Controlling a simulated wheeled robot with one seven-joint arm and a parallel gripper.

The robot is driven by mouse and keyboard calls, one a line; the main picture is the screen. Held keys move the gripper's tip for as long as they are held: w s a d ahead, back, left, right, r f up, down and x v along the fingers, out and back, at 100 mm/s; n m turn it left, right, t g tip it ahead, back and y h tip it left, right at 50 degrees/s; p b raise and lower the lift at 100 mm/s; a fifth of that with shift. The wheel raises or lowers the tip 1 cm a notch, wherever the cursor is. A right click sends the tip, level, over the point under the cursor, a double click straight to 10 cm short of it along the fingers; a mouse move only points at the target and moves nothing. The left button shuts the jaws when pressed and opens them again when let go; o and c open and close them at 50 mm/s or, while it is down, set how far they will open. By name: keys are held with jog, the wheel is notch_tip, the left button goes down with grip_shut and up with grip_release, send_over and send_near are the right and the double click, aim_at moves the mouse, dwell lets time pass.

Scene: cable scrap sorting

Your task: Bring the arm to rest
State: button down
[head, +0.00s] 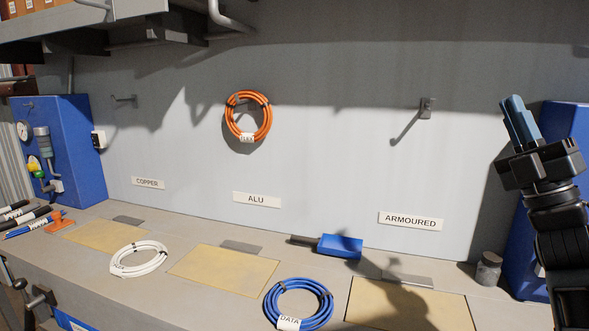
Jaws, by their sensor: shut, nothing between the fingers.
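My gripper (518,122) is at the right of the head view, raised above the bench in front of the wall. Its blue-grey fingers point up and a little left. The fingers are together with nothing between them. My black arm runs down to the lower right edge and hides part of a blue cabinet (568,125). The gripper is apart from the coils and hooks.
An orange coil (233,124) hangs on the wall above the ALU sign (257,200). A white coil (117,265) and a blue coil (272,303) lie on the bench (215,222). Wall hooks flank the orange coil.

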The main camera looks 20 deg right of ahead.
jog(key=s+a+f+m+g+h, duration=0.2)
jog(key=s+a+f+m+h, duration=0.3)
jog(key=f, duration=0.4)
jog(key=s+a+f+m+g+h, duration=0.2)
jog(key=s+a+f+m+h, duration=0.15)
jog(key=a+f+m, duration=0.35)
jog(key=s+a+f+m+g+h, duration=0.1)
jog(key=s+a+f+m+h, duration=0.25)
jog(key=f+m, duration=0.45)
jog(key=s+a+f+g+y, duration=0.1)
jog(key=s+a+f+g, duration=0.1)
jog(key=s, duration=0.6)
jog(key=s+a+f+m+g+y, duration=0.1)
jog(key=s+a+f+g+y, duration=0.1)
jog(key=s, duration=0.6)
jog(key=s+a+f+g+y, duration=0.1)
jog(key=s+a+f+g, duration=0.2)
jog(key=s+f, duration=0.4)
jog(key=shift+s+a+m+g, duration=0.15)
jog(key=shift+s+m+g, duration=0.15)
jog(key=shift+s+g, duration=0.65)
